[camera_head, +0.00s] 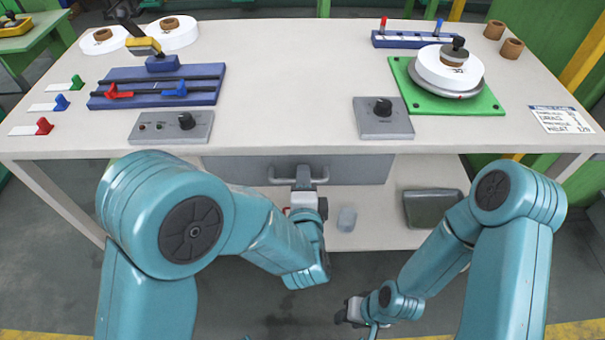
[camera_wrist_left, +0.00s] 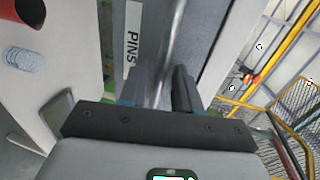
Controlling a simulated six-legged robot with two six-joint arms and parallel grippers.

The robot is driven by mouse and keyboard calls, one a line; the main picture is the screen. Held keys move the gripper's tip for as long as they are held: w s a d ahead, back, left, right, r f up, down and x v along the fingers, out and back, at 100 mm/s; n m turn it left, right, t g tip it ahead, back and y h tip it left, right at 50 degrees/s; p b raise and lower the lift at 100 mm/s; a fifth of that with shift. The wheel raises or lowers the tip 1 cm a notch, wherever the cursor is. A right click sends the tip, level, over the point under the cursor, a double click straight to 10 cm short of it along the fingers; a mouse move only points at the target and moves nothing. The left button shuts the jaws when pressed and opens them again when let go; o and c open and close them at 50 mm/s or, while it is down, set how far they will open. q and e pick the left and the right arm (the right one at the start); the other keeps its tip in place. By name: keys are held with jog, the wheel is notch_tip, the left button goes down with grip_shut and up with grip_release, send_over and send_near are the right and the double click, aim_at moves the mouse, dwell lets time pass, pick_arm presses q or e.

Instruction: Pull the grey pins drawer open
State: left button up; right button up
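The grey drawer (camera_head: 362,171) sits under the tabletop, its front about in line with the table's front edge. Its bar handle (camera_head: 280,181) is on the front. The left wrist view shows the drawer front with a white PINS label (camera_wrist_left: 132,40) and the handle bar (camera_wrist_left: 172,45). My left gripper (camera_head: 303,180) is at the middle of the handle. In the left wrist view its fingers (camera_wrist_left: 158,90) lie close on both sides of the bar, which fills the gap. My right gripper (camera_head: 352,311) hangs low, apart from the drawer; its finger gap is unclear.
A lower shelf (camera_head: 385,228) under the drawer holds a grey tray (camera_head: 430,208) and a small clear container (camera_head: 347,219). Two control boxes (camera_head: 365,128) stand near the table's front edge. A green plate (camera_head: 485,103) carries a white reel (camera_head: 430,65). Floor in front is clear.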

pick_arm(q)
jog(key=shift+w+f, duration=0.15)
jog(key=shift+w, duration=0.15)
jog(key=shift+s, duration=0.1)
grip_shut()
